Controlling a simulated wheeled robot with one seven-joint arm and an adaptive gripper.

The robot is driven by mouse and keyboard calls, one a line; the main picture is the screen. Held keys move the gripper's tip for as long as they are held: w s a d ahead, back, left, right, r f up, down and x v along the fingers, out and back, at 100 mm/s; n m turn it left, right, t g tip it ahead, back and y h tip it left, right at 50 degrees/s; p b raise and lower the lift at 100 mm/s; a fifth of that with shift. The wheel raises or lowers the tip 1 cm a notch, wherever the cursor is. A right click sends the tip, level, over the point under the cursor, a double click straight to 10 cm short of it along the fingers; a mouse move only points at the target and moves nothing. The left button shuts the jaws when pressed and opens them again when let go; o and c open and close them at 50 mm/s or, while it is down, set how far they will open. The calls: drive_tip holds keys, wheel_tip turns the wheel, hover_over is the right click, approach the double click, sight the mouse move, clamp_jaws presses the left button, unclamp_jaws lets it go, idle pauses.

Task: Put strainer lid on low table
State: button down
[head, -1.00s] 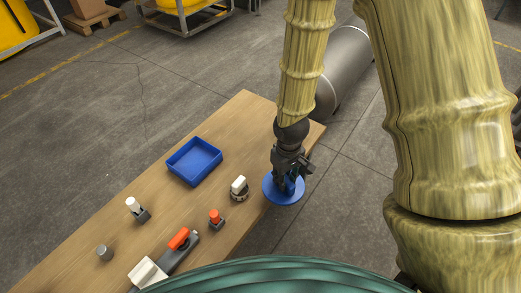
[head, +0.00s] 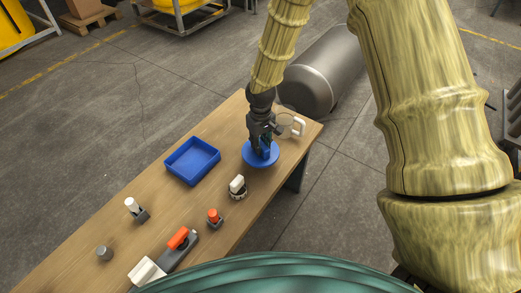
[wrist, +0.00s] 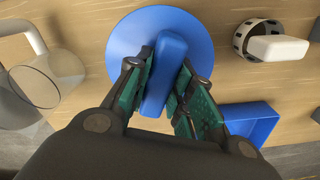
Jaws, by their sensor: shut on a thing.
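The strainer lid is a blue round disc (head: 258,160) with a raised blue bar handle. My gripper (head: 265,150) is shut on the handle and holds the disc over the right part of the wooden low table (head: 120,222). In the wrist view the lid (wrist: 195,32) fills the upper middle, with the green-padded fingers (wrist: 162,92) on both sides of its bar. Whether the disc touches the table top or hangs slightly above it, I cannot tell.
A blue tray (head: 193,161) lies left of the lid. A white-handled ring part (head: 238,187) is just below it, and a clear jug (head: 287,126) stands close behind at right. Orange-capped (head: 214,217) and white-capped (head: 133,207) parts stand nearer the front and left.

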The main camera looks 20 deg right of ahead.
sight(261, 143)
drive_tip(key=shift+f, duration=1.75)
drive_tip(key=shift+f, duration=0.15)
drive_tip(key=c, duration=1.3)
unclamp_jaws()
drive_tip(key=shift+o, duration=0.2)
wheel_tip(261, 143, up, 12)
drive_tip(key=shift+r, duration=0.15)
